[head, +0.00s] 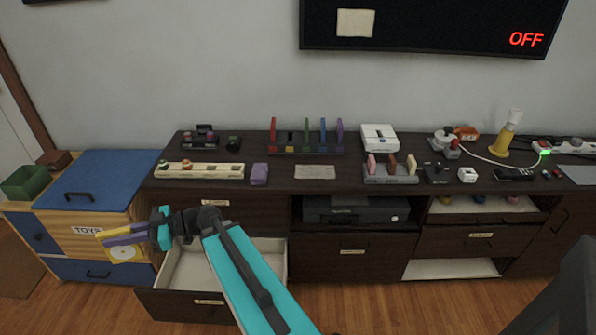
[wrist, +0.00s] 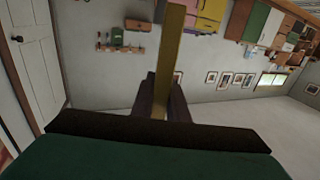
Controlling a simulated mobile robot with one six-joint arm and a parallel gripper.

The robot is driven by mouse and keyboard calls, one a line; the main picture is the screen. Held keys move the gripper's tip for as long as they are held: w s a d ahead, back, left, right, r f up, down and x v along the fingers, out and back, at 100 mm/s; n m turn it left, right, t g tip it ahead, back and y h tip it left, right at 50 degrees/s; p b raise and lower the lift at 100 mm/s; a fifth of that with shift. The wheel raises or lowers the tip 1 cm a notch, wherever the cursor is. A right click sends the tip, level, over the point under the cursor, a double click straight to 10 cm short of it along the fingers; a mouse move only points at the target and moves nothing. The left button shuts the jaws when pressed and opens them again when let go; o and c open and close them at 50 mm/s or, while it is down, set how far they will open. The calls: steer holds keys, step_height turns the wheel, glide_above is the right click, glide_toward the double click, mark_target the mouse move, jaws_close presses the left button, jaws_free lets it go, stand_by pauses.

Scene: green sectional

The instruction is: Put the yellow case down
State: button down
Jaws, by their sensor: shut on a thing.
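The yellow case (head: 124,253) is held at the left in the head view, in front of the toy cabinet. It is a thin square slab with a pale round mark on its face. My gripper (head: 112,238) is shut on it, with a dark purplish finger along the case. In the wrist view the yellow case (wrist: 174,50) shows edge-on as a narrow upright bar between my gripper's two dark fingers (wrist: 160,98). Nothing seems to touch the case except the fingers. Its far side is hidden.
A rack (head: 306,151) with upright coloured pieces stands on the dark sideboard (head: 330,186) among several small objects. An open drawer (head: 205,300) juts out below, partly behind my arm. The blue-topped toy cabinet (head: 105,180) has a clear lid. A green bin (head: 25,182) stands left.

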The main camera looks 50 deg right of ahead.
steer(key=shift+d, duration=0.15)
steer(key=s+d+r+m+t+h+p, duration=0.1)
steer(key=s+d+m+t+h+p, duration=0.35)
steer(key=d, duration=1.25)
steer(key=s+d+r+m+t+h+p, duration=0.1)
steer(key=d+r+m+t+h+p, duration=0.15)
steer(key=d+m+h+p, duration=0.9)
steer(key=s+d+f+g+h+b, duration=0.1)
steer(key=s+d+h, duration=0.3)
steer(key=s+d, duration=0.5)
steer(key=s+d+f+m+g+h+b, duration=0.1)
steer(key=s+d+h, duration=0.3)
steer(key=s+d, duration=0.6)
steer(key=d, duration=0.8)
steer(key=shift+s+f, duration=0.2)
steer(key=shift+s, duration=0.05)
steer(key=shift+d, duration=0.15)
